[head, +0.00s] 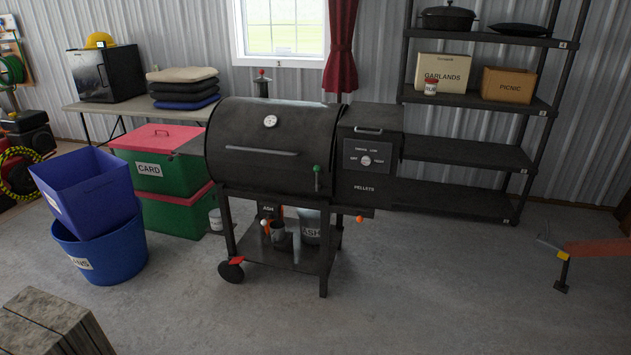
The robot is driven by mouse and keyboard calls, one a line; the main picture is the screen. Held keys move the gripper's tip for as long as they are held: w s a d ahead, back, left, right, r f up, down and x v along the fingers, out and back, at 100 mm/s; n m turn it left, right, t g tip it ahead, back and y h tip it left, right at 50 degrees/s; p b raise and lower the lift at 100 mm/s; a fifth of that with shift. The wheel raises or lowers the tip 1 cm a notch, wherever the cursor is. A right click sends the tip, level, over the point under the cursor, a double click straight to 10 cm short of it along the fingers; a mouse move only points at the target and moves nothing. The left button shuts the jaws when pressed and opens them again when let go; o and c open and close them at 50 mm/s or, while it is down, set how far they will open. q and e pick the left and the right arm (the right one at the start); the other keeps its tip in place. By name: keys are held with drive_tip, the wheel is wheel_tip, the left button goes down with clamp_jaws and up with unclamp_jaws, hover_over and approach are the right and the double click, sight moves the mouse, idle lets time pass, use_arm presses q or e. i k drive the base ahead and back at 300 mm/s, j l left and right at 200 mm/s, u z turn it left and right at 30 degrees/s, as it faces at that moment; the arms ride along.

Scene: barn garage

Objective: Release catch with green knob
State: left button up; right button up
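The catch's green knob (316,169) sits on the front of a black pellet grill (262,180), near the right end of its barrel. A short dark piece, seemingly the catch (318,184), hangs below the knob against the barrel. The grill's lid looks shut, with a long light handle (262,151) across it. Neither of my grippers shows in the head view.
Blue bins (105,257) and green crates with red lids (165,215) stand left of the grill. A dark shelf rack (455,152) stands behind right. An orange object (597,248) juts in at right. The floor (430,290) before the grill is clear.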

sight(317, 168)
drive_tip(key=i+z, duration=0.15)
drive_tip(key=i, duration=0.6)
drive_tip(key=i+j+z, duration=0.15)
drive_tip(key=i, duration=0.6)
drive_tip(key=i+j+z, duration=0.15)
drive_tip(key=i, duration=0.65)
